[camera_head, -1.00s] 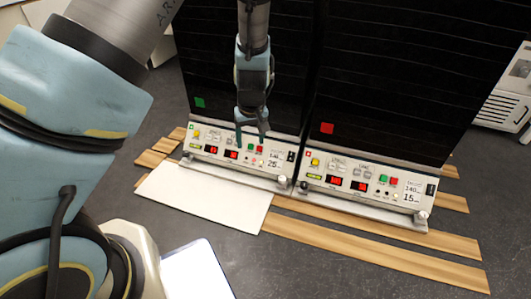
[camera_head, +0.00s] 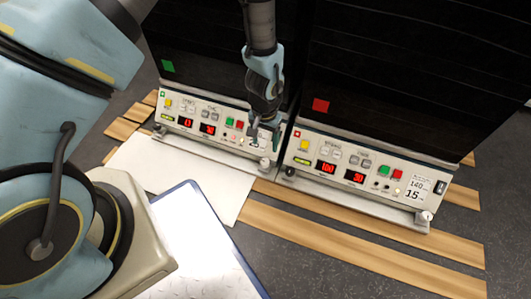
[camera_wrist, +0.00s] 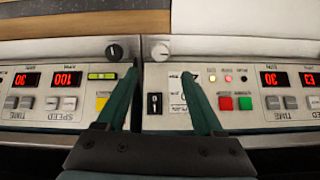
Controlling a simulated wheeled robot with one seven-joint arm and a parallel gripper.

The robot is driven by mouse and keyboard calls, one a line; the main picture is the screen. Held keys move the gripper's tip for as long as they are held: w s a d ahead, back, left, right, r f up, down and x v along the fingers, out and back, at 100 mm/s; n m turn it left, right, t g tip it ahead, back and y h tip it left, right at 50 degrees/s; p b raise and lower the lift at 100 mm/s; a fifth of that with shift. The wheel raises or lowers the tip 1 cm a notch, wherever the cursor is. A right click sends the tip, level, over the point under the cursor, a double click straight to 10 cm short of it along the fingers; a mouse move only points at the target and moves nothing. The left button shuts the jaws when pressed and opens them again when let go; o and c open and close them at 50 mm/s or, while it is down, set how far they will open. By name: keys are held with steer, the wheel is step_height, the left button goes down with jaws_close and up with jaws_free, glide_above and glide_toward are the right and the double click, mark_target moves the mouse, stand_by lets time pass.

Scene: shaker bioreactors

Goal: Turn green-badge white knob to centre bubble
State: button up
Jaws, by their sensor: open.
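The green-badge unit (camera_head: 215,127) is the left one, marked by a green square (camera_head: 167,66). Its white knob (camera_head: 264,162) is at the right end of its base rail. The white knob also shows in the wrist view (camera_wrist: 160,51), just beyond and between my fingertips. My gripper (camera_head: 264,137) is open and empty, pointing down in front of the panel's right end; its fingers (camera_wrist: 160,75) are apart and not on the knob. The green-badge unit's level vial (camera_head: 167,117) is at its panel's left end; its bubble is too small to read.
The red-badge unit (camera_head: 345,172) stands close on the right, with a black knob (camera_wrist: 115,52) beside the white one and a level vial (camera_wrist: 103,75). A white board (camera_head: 190,170) and wooden strips (camera_head: 330,240) lie in front. A clipboard (camera_head: 200,250) is nearer.

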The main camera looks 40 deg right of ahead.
mark_target(265, 161)
step_height(265, 161, down, 10)
steer(key=b, duration=0.4)
jaws_close()
stand_by(0.5)
